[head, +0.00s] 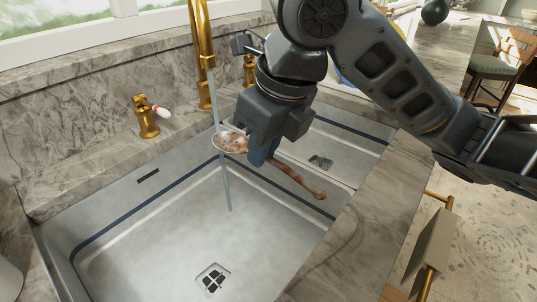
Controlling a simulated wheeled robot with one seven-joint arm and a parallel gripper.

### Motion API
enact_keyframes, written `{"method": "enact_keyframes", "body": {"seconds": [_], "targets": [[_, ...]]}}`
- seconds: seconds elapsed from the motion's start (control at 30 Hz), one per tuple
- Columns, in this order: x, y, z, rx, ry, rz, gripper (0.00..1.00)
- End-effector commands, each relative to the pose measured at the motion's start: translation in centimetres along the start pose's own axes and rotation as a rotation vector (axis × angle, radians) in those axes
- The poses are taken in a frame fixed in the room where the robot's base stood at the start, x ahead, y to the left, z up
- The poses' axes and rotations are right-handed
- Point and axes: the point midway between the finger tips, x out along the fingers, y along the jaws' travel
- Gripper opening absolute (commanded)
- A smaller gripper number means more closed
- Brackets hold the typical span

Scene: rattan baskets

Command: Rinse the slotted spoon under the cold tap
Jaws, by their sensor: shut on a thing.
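My gripper (260,150) is shut on the slotted spoon, holding it above the double sink (150,240) near the divider. The spoon's pale bowl (231,143) has brown smears and points left. Its brownish handle (292,178) slopes down to the right. The gold tap (204,50) stands at the back of the sink. A thin stream of water (225,185) falls from it into the left basin, passing at the left part of the bowl. A gold handle (147,118) with a white and red end stands left of the spout; another gold handle (249,72) is partly hidden by my gripper.
The left basin has a drain (212,279) and open room around it. The right basin also has a drain (320,161). The marble counter (370,215) edges the sink on the right. A stool (497,60) stands far right.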

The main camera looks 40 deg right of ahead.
Motion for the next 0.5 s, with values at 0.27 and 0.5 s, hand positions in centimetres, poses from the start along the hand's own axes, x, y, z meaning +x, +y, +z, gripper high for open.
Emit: {"method": "enact_keyframes", "body": {"seconds": [0.27, 0.5], "targets": [[1.3, -1.2, 1.9, 0.002, 0.000, 0.000, 0.00], [2.1, -2.2, 3.6, 0.001, 0.001, -0.001, 0.00]]}}
